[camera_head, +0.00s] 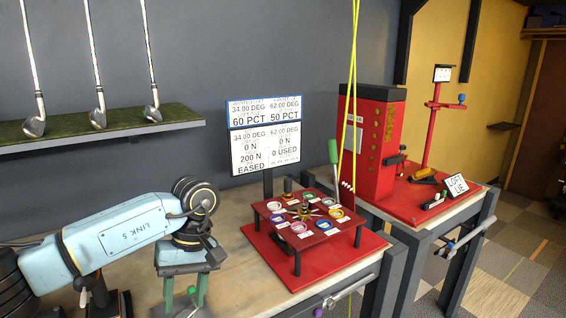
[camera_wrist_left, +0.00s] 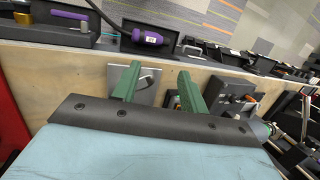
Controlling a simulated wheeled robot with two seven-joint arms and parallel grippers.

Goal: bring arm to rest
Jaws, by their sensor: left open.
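My left arm comes in from the left in the head view, with its light-blue link bent down at the wrist. My left gripper (camera_head: 184,298) hangs over the wooden bench at the lower middle, its green fingers pointing down. The left wrist view shows the two green fingers (camera_wrist_left: 158,84) spread apart with nothing between them. Beyond them lies a pale wooden surface with a grey metal plate (camera_wrist_left: 146,88). My right gripper is in neither view.
A red machine (camera_head: 372,140) stands farther right. A wall shelf (camera_head: 150,128) holds several golf clubs. A display board (camera_head: 265,148) rises behind the bench. A purple-handled tool (camera_wrist_left: 145,37) lies at the wooden surface's far edge.

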